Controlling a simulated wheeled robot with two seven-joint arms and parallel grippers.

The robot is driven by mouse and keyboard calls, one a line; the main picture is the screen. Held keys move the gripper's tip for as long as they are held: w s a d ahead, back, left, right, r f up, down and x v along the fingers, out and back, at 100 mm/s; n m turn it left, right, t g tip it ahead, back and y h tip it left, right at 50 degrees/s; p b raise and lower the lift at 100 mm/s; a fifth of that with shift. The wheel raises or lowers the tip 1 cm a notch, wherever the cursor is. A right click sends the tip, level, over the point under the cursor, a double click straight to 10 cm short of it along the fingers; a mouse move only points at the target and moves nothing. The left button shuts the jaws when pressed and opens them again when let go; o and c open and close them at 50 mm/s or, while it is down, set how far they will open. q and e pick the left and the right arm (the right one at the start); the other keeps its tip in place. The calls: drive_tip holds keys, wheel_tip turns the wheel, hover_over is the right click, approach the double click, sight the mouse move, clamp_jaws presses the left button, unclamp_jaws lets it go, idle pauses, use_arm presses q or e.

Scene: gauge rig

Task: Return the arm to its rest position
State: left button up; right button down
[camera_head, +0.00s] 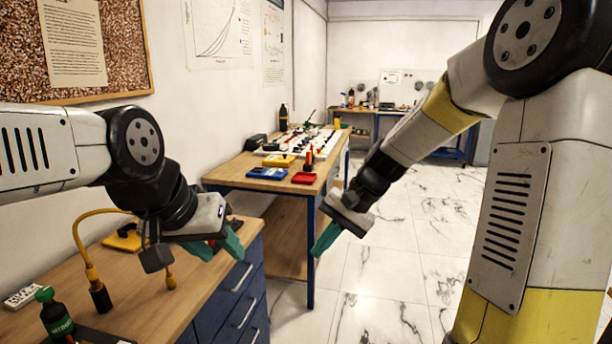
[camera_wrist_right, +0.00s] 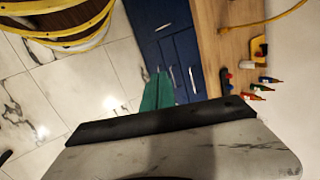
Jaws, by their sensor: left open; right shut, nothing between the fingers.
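In the head view my left gripper (camera_head: 217,245) has green fingers that are apart and empty. It hangs near the right edge of the wooden bench top at the left. My right gripper (camera_head: 325,240) hangs in the air over the marble floor, right of the far table's corner leg. Its green fingers are together with nothing between them. In the right wrist view the right gripper's green fingers (camera_wrist_right: 158,92) show closed in front of the blue drawers (camera_wrist_right: 170,50).
The near bench (camera_head: 140,290) carries a yellow cable (camera_head: 90,250) and a dark bottle with a green cap (camera_head: 55,315). A second table (camera_head: 240,172) behind holds coloured trays and tools. Marble floor (camera_head: 390,270) is clear below my right gripper. Another workbench stands at the far wall.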

drive_tip(key=s+d+r+n+t+h, duration=0.2)
drive_tip(key=s+d+r+t, duration=0.1)
drive_tip(key=s+d+r, duration=0.2)
drive_tip(key=s+d+r+n+t+h, duration=0.2)
drive_tip(key=s+d+r, duration=0.3)
drive_tip(key=s, duration=0.5)
drive_tip(key=shift+s+d+t, duration=0.15)
drive_tip(key=shift+d+t, duration=0.25)
